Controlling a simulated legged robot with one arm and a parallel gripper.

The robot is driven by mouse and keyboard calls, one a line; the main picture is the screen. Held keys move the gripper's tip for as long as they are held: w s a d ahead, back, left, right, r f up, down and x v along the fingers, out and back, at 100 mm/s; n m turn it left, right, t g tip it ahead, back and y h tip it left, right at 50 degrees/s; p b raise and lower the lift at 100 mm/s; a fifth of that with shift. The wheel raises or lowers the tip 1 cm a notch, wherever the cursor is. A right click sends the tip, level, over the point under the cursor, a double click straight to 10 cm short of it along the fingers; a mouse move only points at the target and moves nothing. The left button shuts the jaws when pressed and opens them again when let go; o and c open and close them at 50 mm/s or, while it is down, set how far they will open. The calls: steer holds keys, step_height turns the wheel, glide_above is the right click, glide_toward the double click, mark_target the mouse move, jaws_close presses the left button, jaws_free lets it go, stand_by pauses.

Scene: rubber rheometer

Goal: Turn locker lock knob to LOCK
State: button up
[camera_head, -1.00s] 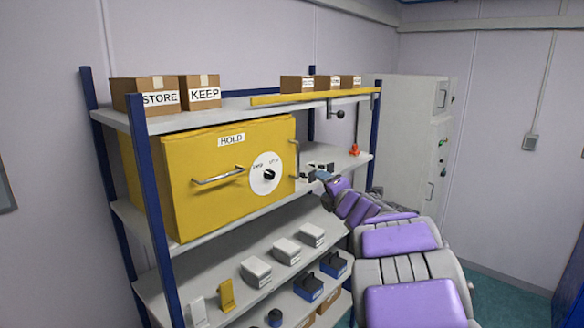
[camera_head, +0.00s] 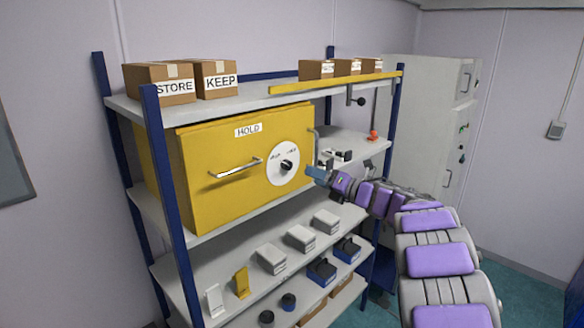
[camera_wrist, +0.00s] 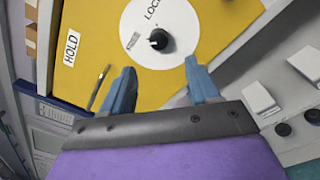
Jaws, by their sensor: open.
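The yellow locker (camera_head: 210,195) with a HOLD label stands on the middle shelf. On its door is a white round dial (camera_head: 276,176) with a black lock knob (camera_head: 287,165). In the wrist view the knob (camera_wrist: 158,39) sits on the dial (camera_wrist: 190,25), with part of the word LOCK beside it. My gripper (camera_head: 312,172) is just right of the dial in the head view. In the wrist view its two blue fingers (camera_wrist: 158,85) are spread apart and empty. The knob lies beyond the fingertips, roughly between them, apart from both.
A bar handle (camera_head: 235,169) sticks out from the locker door, left of the dial. Boxes marked STORE (camera_head: 160,84) and KEEP (camera_head: 215,80) stand on the top shelf. Grey and blue blocks (camera_head: 300,238) fill the lower shelves. A grey cabinet (camera_head: 415,130) stands at right.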

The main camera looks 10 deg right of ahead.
mark_target(290, 167)
steer(key=p+x, duration=0.1)
steer(key=x, duration=0.7)
steer(key=shift+w, duration=0.35)
steer(key=shift+x, duration=0.85)
steer(key=shift+c, duration=0.2)
steer(key=shift+s, duration=0.1)
steer(key=c, duration=1)
steer(key=shift+a, duration=0.1)
